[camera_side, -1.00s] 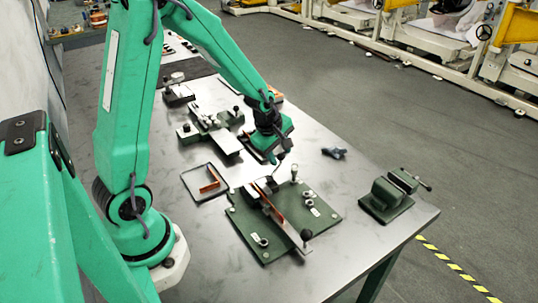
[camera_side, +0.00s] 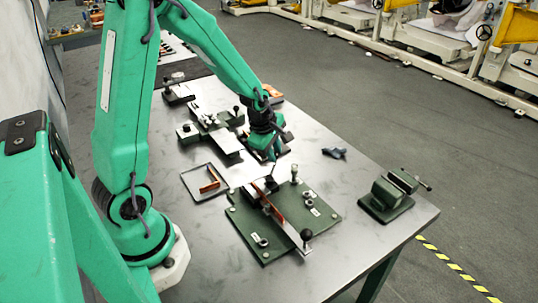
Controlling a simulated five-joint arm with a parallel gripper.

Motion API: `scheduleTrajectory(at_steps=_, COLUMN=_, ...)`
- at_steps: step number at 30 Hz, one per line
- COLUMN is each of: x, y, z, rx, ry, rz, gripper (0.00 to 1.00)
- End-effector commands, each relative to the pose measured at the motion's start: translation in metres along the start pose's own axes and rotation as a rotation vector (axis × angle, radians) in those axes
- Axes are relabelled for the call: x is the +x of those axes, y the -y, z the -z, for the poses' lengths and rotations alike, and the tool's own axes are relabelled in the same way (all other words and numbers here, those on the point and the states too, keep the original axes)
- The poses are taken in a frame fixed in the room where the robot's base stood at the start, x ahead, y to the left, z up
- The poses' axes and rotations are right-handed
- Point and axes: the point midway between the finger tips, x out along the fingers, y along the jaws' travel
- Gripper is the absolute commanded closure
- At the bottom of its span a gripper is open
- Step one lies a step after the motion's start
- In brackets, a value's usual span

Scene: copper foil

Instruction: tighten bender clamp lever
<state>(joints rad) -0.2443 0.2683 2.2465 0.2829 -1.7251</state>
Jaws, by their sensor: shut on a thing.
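The bender is a dark green plate (camera_side: 318,207) on the bench with a copper strip (camera_side: 274,206) lying along its middle. A pale bar with a black knob (camera_side: 306,234) runs to its front edge. The thin dark clamp lever (camera_side: 272,174) stands near the back end of the strip. My gripper (camera_side: 275,160) points down over the back edge of the plate and is shut on the upper end of the lever. The fingers are small here, and the exact contact is hard to see.
A short post (camera_side: 294,172) stands on the plate right of my gripper. A shallow tray (camera_side: 193,194) with a copper piece lies left. A green vise (camera_side: 386,198) is at the right, a small blue-grey object (camera_side: 335,153) behind it. Other fixtures (camera_side: 215,135) stand farther back.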

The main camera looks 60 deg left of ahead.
Motion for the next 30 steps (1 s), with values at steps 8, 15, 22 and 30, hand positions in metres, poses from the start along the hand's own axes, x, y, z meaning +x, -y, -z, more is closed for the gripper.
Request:
scheduleTrajectory(at_steps=8, x=-0.0002, y=0.0025, z=0.0012, rx=-0.016, ry=-0.002, rz=0.007, gripper=1.0)
scheduleTrajectory(at_steps=15, x=0.0, y=0.0023, z=0.0011, rx=-0.015, ry=-0.002, rz=0.006, gripper=0.58)
scheduleTrajectory(at_steps=22, x=-0.0002, y=0.0016, z=0.001, rx=-0.014, ry=-0.001, rz=0.004, gripper=0.58)
scheduleTrajectory(at_steps=30, x=-0.0086, y=0.0008, z=0.0009, rx=-0.014, ry=-0.001, rz=0.002, gripper=0.58)
